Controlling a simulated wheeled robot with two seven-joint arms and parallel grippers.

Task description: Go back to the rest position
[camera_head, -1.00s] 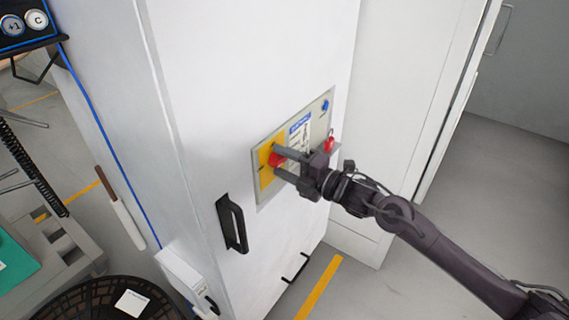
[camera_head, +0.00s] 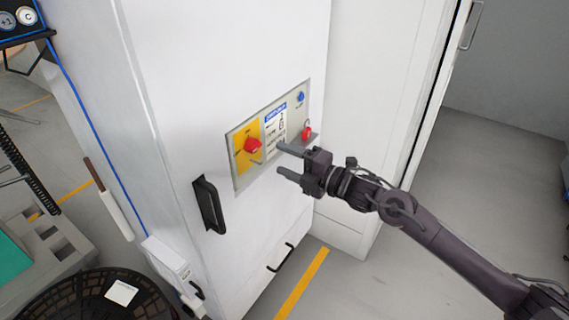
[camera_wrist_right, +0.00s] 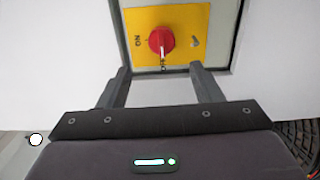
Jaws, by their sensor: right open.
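My right gripper (camera_head: 284,160) is open and empty in front of the grey control panel (camera_head: 236,178) on the white cabinet. A red rotary knob (camera_head: 253,146) sits on the panel's yellow plate (camera_head: 240,136). The fingertips are apart from the knob, to its right in the head view. In the right wrist view the red knob (camera_wrist_right: 160,41) on its yellow plate (camera_wrist_right: 187,18) lies ahead, beyond the open fingers (camera_wrist_right: 160,80). Its pointer faces down in that view, away from the "ON" mark. My left gripper is not in view.
The panel also carries a blue button (camera_head: 300,97) and a red padlock (camera_head: 307,132). Black handles (camera_head: 209,205) stick out from the white cabinet (camera_head: 215,50). A dark round reel (camera_head: 80,300) is at the bottom left. Open floor (camera_head: 480,190) lies to the right.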

